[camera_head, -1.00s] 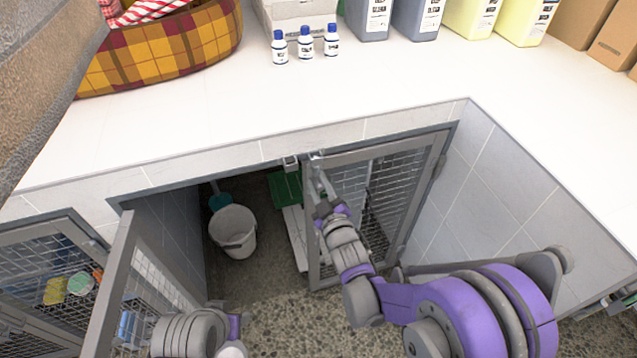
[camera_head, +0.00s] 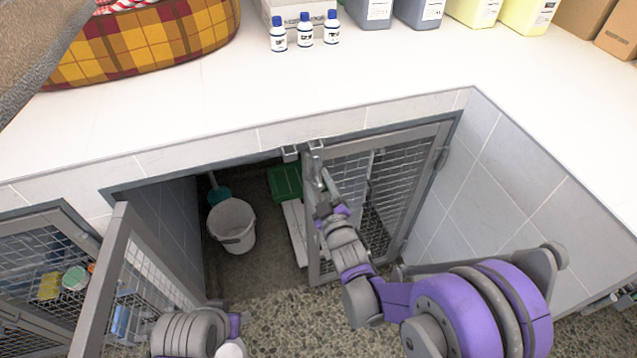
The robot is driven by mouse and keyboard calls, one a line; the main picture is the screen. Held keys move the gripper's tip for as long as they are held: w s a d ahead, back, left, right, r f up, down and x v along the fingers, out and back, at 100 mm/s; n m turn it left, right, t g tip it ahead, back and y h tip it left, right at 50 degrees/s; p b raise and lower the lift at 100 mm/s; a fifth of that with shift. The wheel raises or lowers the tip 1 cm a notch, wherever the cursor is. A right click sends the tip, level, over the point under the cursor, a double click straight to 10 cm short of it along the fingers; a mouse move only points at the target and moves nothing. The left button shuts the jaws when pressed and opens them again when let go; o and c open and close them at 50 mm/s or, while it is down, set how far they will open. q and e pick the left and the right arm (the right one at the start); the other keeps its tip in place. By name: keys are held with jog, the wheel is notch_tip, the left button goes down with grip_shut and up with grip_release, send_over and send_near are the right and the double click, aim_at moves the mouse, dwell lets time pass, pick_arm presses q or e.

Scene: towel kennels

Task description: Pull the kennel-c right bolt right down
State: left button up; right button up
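The right kennel door (camera_head: 395,195) is a grey-framed mesh door under the counter, and it looks shut or nearly so. Its right bolt (camera_head: 315,158) is a small metal piece at the door's upper left corner, just below the counter lip. My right gripper (camera_head: 321,188) reaches up along the door's left frame. Its fingers are at or just below the bolt; I cannot tell whether they touch it or are closed on it. The left door (camera_head: 118,260) of this bay stands swung out. My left arm shows at the bottom left, but its gripper does not show.
The white counter (camera_head: 330,85) overhangs the bay, with a plaid basket (camera_head: 140,45) and small bottles (camera_head: 305,32) on it. Inside the open left half stand a white bucket (camera_head: 232,225) and a green item (camera_head: 285,182). A tiled wall (camera_head: 480,190) bounds the right side.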

jog(key=shift+s, duration=0.15)
jog(key=v, duration=1)
jog(key=shift+s+d, duration=0.15)
jog(key=shift+s, duration=0.15)
